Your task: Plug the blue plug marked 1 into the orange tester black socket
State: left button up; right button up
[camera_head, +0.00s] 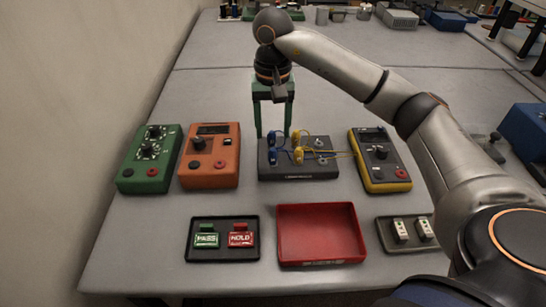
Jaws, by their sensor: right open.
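The orange tester (227,152) lies left of centre, with a small display, a dark knob, a red socket and a black socket (194,165) near its front edge. Two blue plugs (272,157) stand on the left part of a dark block (315,172), to the right of the tester. The number marks on them are too small to read. My right gripper (273,134) points down with its green fingers apart at the back left of the block, close to the rear blue plug. I see nothing held in it. My left gripper is not in view.
Two yellow plugs (298,156) stand beside the blue ones, with thin cables around them. A green tester (150,160) is at left and a yellow-edged meter (380,160) at right. In front are a PASS/HOLD tray (222,254), an empty red tray (320,235) and a small tray (408,245).

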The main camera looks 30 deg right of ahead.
aim_at(273, 149)
notch_tip(273, 149, down, 7)
jog(key=b, duration=0.5)
jog(key=shift+f, duration=0.45)
dwell(0.6)
grip_shut()
jog(key=shift+r, duration=0.2)
dwell(1.2)
jog(key=shift+r+p, duration=2.2)
jog(key=shift+r, duration=0.65)
